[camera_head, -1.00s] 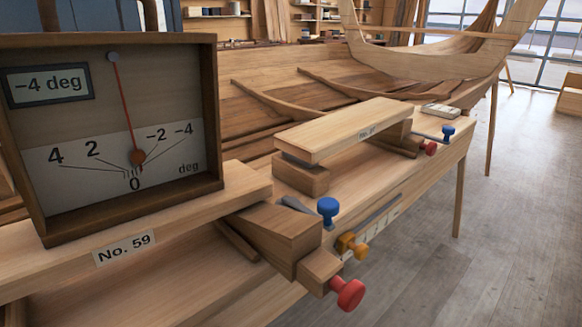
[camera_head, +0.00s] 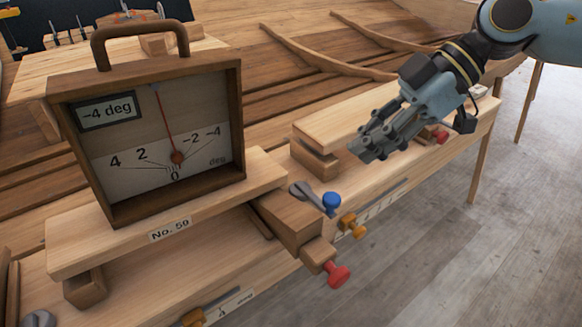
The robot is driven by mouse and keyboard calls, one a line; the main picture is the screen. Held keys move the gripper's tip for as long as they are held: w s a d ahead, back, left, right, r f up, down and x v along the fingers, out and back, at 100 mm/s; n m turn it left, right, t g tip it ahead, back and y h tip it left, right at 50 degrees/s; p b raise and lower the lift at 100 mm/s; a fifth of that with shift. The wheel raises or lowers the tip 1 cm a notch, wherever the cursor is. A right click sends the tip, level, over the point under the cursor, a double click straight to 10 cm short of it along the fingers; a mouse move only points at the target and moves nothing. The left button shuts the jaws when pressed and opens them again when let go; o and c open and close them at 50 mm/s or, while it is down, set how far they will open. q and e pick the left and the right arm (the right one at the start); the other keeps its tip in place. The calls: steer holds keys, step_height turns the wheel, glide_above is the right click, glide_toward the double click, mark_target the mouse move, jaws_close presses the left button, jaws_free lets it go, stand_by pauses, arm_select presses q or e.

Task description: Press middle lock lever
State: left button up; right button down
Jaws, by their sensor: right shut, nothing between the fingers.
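A lock lever with a grey arm and a blue knob (camera_head: 331,202) sits on the bench edge, right of the wooden block under the No. 59 plank (camera_head: 110,240). It looks like the middle one along the bench, though I cannot be sure. An orange knob (camera_head: 353,223) is just right of and below it, and a red knob (camera_head: 337,275) sticks out below on a wooden block end. My right gripper (camera_head: 364,152) comes in from the upper right, shut and empty, above and right of the blue knob and apart from it. My left gripper is out of view.
A wooden gauge box (camera_head: 232,120) with a handle reads -4 deg and stands on the No. 59 plank. A second plank (camera_head: 320,135) lies behind my right gripper, partly hidden. Another orange knob (camera_head: 194,317) shows at the lower front edge. The grey floor (camera_head: 470,230) is clear at right.

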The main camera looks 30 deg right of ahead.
steer(key=b, duration=0.2)
glide_above(313, 194)
steer(key=s+a, duration=0.2)
steer(key=s, duration=0.1)
step_height(313, 194, down, 7)
steer(key=shift+s+f, duration=0.1)
steer(key=shift+s, duration=0.05)
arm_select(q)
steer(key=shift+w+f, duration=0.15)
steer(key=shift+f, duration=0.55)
